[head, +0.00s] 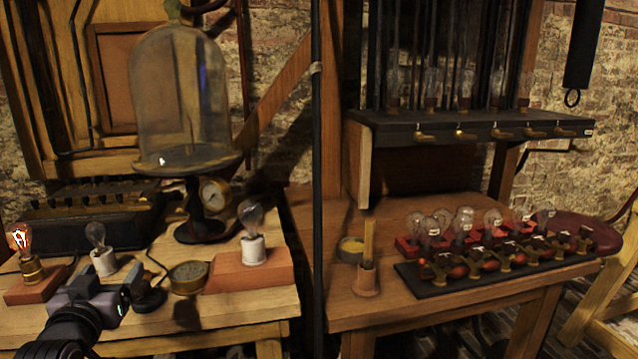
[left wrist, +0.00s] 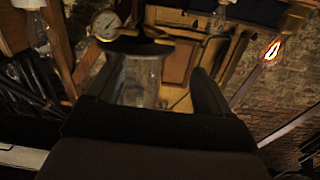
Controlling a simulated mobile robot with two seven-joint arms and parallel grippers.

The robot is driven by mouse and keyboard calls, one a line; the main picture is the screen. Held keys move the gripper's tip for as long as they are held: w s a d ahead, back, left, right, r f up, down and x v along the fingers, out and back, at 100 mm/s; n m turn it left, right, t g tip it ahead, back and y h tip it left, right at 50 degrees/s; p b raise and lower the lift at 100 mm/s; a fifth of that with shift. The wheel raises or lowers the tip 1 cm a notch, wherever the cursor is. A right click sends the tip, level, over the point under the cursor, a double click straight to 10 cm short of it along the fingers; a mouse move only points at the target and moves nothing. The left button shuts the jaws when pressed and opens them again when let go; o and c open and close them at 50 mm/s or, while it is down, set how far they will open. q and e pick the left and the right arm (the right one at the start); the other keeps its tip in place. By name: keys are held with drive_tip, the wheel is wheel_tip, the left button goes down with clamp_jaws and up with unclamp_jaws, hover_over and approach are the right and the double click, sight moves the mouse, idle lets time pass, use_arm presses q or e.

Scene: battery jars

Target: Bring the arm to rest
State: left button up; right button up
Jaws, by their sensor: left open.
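My left arm comes in from the bottom left of the head view. Its dark grey left gripper (head: 98,292) is over the front of the left table, near a glowing bulb on a wooden block and a clear bulb. In the left wrist view the two dark fingers of my left gripper (left wrist: 153,92) stand apart, with nothing held between them. The glass bell jar (left wrist: 140,75) shows beyond the gap, clear of the fingers. My right gripper is in neither view.
The left table holds the glowing bulb (head: 20,240), a clear bulb (head: 97,236), a bulb on a reddish block (head: 252,222), the bell jar (head: 180,95) and a brass gauge (head: 214,194). A dark pole (head: 317,170) stands before the right table, which carries several bulbs.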

use_arm(q)
drive_tip(key=s+d+f+m+g+h+p, duration=0.2)
drive_tip(key=s+d+f, duration=0.25)
drive_tip(key=f, duration=0.25)
drive_tip(key=s+d+f+m+g+h+p, duration=0.1)
drive_tip(key=s+d+f+g+p, duration=0.15)
drive_tip(key=s+d+f, duration=0.4)
drive_tip(key=s+d+f+g+h+p, duration=0.1)
drive_tip(key=s+d+f+p, duration=0.1)
drive_tip(key=s+f, duration=0.2)
drive_tip(key=s+d+f+m+g+h+p, duration=0.1)
drive_tip(key=s+f, duration=0.4)
drive_tip(key=s, duration=0.5)
drive_tip(key=shift+s+d+f+h+p, duration=0.2)
drive_tip(key=shift+d+h+p, duration=0.2)
drive_tip(key=shift+d, duration=0.5)
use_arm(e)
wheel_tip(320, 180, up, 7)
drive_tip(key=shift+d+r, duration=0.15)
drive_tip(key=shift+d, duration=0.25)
use_arm(q)
drive_tip(key=shift+w, duration=0.1)
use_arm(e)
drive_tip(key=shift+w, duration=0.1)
